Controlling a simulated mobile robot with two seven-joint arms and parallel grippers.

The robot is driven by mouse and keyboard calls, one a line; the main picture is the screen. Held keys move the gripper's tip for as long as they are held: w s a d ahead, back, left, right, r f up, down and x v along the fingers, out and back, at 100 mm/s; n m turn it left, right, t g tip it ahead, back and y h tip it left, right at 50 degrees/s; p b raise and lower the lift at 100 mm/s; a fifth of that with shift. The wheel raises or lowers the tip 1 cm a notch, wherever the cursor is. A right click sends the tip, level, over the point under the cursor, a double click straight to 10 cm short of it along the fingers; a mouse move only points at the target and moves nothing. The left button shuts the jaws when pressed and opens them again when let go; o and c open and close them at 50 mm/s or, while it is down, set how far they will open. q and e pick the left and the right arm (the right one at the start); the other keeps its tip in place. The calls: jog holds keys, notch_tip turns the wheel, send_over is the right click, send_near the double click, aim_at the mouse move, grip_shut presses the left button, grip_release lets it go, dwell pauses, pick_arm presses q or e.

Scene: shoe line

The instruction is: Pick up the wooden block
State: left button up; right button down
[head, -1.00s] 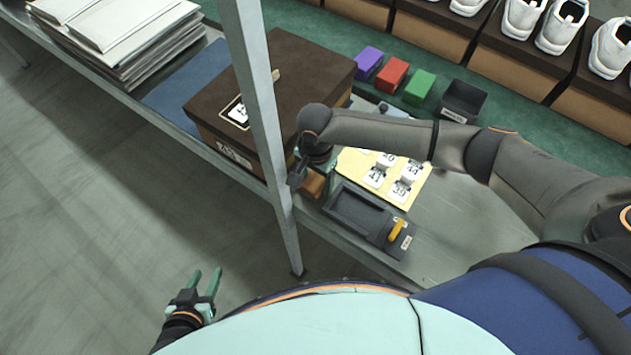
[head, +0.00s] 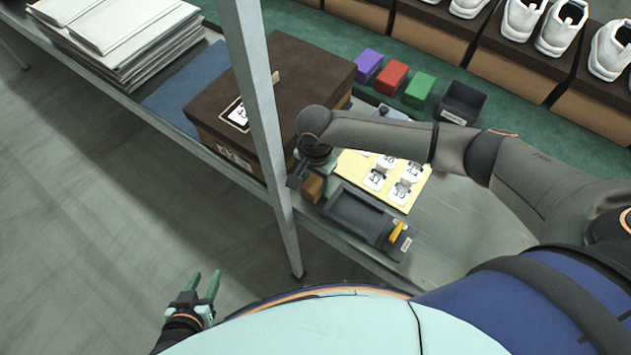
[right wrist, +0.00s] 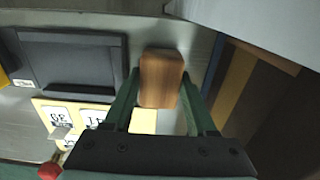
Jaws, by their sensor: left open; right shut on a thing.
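The wooden block (right wrist: 160,78) is a small brown block with rounded edges. In the right wrist view it sits between the two green fingers of my right gripper (right wrist: 160,95), which is shut on it. In the head view the block (head: 313,187) shows partly below my right gripper (head: 303,170), beside the dark tray. Whether it touches the table is hard to tell. My left gripper (head: 206,284) is open and empty, over the floor at the lower left, away from the block.
A dark tray (head: 350,213) with a yellow lever (head: 397,231) lies right of the block, near the table edge. A brown shoe box (head: 300,65) stands behind a grey post (head: 257,110). A yellow card (head: 424,182) with white tags lies near the tray. Coloured blocks stand further back.

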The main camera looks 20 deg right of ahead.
aim_at(316, 182)
jog(key=shift+s+d+r, duration=0.1)
jog(key=shift+s+r, duration=0.05)
jog(key=shift+r, duration=0.25)
notch_tip(316, 182, up, 6)
jog(key=shift+r+p, duration=0.15)
jog(key=shift+p, duration=0.2)
jog(key=s+d, duration=0.4)
jog(key=s, duration=0.1)
jog(key=s+d, duration=0.4)
jog(key=s, duration=0.1)
jog(key=s+d, duration=0.4)
jog(key=s, duration=0.1)
jog(key=shift+s+d, duration=0.1)
jog(key=shift+s, duration=0.15)
